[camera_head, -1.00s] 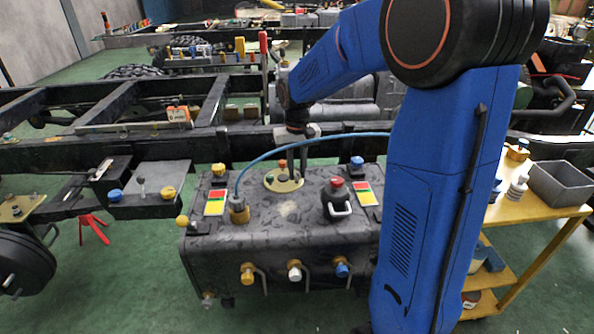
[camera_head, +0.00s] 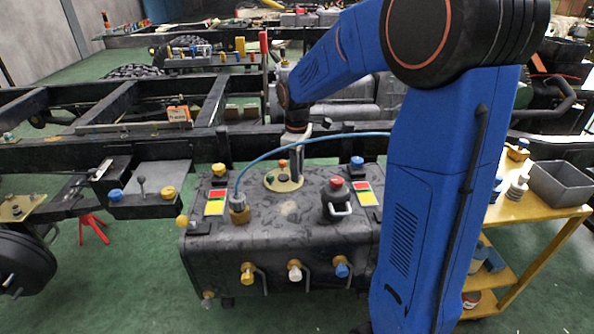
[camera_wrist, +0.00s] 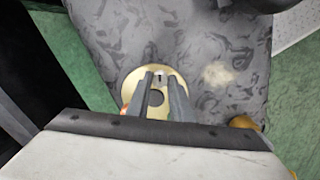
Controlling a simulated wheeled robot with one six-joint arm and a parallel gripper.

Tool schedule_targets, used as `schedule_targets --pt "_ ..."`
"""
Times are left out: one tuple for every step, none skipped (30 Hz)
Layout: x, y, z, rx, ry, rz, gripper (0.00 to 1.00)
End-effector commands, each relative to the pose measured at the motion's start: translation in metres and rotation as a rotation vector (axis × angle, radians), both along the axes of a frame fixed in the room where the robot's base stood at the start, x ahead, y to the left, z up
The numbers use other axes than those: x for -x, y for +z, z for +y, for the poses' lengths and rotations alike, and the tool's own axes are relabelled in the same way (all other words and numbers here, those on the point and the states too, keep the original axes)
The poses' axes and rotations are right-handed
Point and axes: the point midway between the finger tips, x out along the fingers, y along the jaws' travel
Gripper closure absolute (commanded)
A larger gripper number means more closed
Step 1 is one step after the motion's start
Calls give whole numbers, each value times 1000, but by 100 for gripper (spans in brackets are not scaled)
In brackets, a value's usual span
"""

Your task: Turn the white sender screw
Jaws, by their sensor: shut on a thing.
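A round brass sender plate (camera_head: 283,185) sits on top of the dark tank (camera_head: 300,235). My gripper (camera_head: 298,176) reaches down to the plate's right side in the head view. In the wrist view my gripper (camera_wrist: 161,77) has its two grey fingers close together over the plate (camera_wrist: 133,84). The small white sender screw (camera_wrist: 161,74) shows between the fingertips, and they are shut on it. An orange screw (camera_head: 283,163) stands at the plate's back edge. The fingers hide part of the plate.
A blue hose arcs from a brass fitting (camera_head: 239,211) behind the plate. A black-and-red valve (camera_head: 337,199) stands to the right. Colored knobs line the tank's front. A yellow cart (camera_head: 540,200) stands at far right.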

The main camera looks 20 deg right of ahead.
Motion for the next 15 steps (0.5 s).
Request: schedule_targets --pt "0 1 0 0 37 -1 100" --pt "0 1 0 0 60 -1 100" --pt "0 1 0 0 91 -1 100" --pt "0 1 0 0 113 -1 100" --pt "0 1 0 0 135 -1 100" --pt "0 1 0 0 161 -1 100" --pt "0 1 0 0 179 -1 100" --pt "0 1 0 0 197 -1 100" --pt "0 1 0 1 219 -2 100" --pt "0 1 0 0 234 -2 100" --pt "0 1 0 0 248 -2 100" --pt "0 1 0 0 264 -2 100" --pt "0 1 0 0 276 -2 100" --pt "0 1 0 0 287 -2 100" --pt "0 1 0 0 298 -2 100"
